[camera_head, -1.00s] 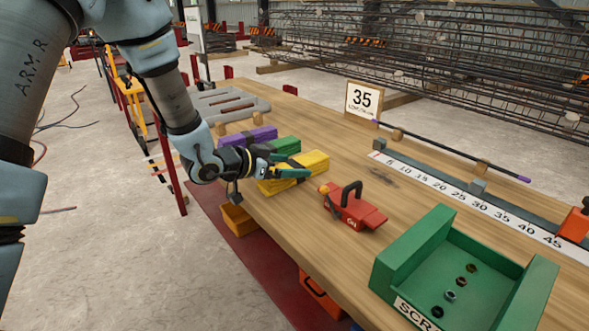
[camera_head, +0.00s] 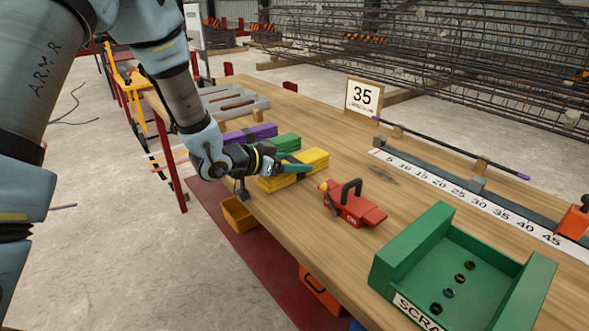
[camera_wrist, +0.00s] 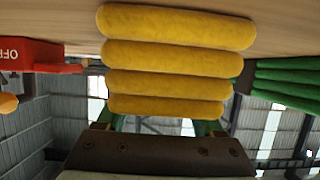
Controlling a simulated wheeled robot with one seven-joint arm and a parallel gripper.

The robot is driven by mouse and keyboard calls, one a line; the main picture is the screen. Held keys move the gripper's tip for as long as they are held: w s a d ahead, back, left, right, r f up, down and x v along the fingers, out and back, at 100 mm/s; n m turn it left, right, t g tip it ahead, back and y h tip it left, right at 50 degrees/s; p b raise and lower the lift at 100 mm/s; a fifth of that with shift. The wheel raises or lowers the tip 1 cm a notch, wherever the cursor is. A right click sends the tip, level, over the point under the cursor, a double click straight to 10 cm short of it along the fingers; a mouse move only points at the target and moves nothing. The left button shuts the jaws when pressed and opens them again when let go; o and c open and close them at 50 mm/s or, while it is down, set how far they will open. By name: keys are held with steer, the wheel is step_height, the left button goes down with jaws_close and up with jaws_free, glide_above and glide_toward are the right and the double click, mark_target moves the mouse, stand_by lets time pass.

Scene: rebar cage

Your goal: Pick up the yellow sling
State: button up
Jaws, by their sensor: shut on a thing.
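The yellow sling (camera_head: 314,158) is a folded stack of thick rounded layers on the wooden workbench. It fills the upper middle of the wrist view (camera_wrist: 178,55), with its layers right in front of my gripper. My gripper (camera_head: 292,168) is shut on the yellow sling, with its green fingers at the sling's side. In the wrist view the fingers show partly behind the lowest yellow layers. I cannot tell whether the sling is clear of the bench.
A green sling (camera_head: 280,145) and a purple sling (camera_head: 248,134) lie just behind.

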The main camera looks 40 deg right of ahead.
jaws_close()
steer(key=shift+r, duration=0.2)
